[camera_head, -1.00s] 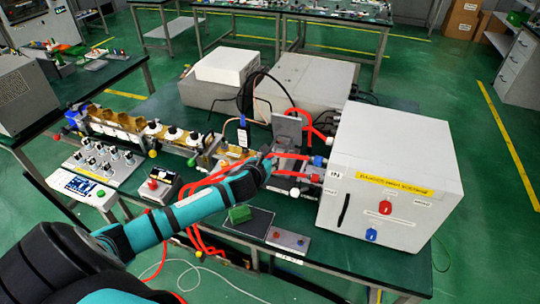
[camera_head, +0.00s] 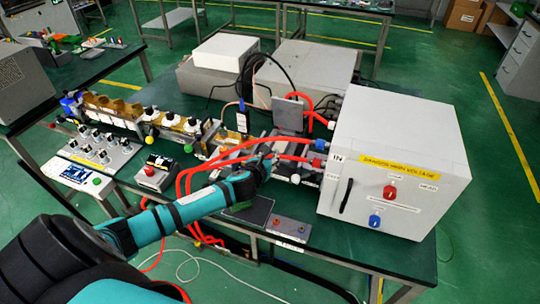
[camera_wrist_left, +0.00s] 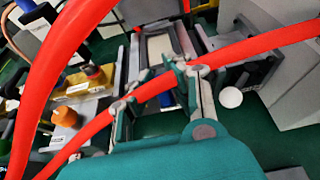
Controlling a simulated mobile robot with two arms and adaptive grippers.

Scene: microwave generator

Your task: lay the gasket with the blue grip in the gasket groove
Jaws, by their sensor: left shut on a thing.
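My left gripper (camera_wrist_left: 157,90) reaches in from the left over the bench, beside the grey upright plate (camera_head: 288,114); its fingers are small in the head view (camera_head: 268,160). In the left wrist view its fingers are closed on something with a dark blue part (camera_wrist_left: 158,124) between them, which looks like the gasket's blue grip. The gasket's outline is hidden by the fingers and a red hose. Beyond the fingertips is a grey frame with a pale rectangular face (camera_wrist_left: 165,45). I cannot make out the groove. My right gripper is not in view.
Red hoses (camera_head: 210,165) loop across the workspace, and one crosses the fingers in the left wrist view. The white high-voltage box (camera_head: 395,165) stands to the right. A brass-coloured component row (camera_head: 165,125) lies left. A dark pad (camera_head: 250,210) is near the front edge.

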